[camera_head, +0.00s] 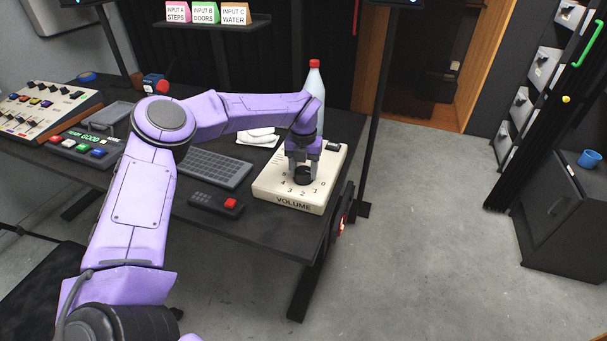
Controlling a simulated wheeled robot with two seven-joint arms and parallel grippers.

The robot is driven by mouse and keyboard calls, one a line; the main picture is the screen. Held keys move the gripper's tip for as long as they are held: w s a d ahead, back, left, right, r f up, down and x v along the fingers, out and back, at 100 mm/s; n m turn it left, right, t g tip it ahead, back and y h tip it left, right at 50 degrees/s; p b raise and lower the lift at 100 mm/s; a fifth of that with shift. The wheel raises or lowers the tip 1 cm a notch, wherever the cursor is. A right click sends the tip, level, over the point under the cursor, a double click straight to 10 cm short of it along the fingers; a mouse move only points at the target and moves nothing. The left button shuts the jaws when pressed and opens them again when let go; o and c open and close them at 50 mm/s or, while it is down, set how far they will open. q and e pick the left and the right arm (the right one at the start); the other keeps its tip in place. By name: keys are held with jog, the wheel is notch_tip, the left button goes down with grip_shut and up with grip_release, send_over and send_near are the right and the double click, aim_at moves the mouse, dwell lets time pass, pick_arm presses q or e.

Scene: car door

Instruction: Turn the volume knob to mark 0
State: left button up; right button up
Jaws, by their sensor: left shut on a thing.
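The volume box (290,206) is cream, labelled VOLUME on its front edge, and sits near the right end of the dark table. Its round black knob (303,175) stands on top, with number marks printed around it; 4, 3, 2, 1 and 0 can be made out along the near side. My left gripper (303,172) points down from above and is shut on the knob. The gripper covers part of the knob, and I cannot tell which mark the knob points to. My right gripper is not in view.
A bottle with a red cap (316,85) stands behind the box, close to my left wrist. A keyboard (215,167) and a small dark box with a red button (215,202) lie left of it. A mixer panel (38,108) is far left. Open floor lies right.

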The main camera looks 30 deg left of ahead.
aim_at(304, 170)
pick_arm(q)
jog(key=shift+n+b, duration=0.35)
jog(key=shift+n, duration=0.25)
jog(key=o, duration=1)
jog(key=shift+o, duration=0.2)
jog(key=shift+r, duration=0.1)
notch_tip(304, 170, up, 10)
jog(key=shift+r, duration=0.2)
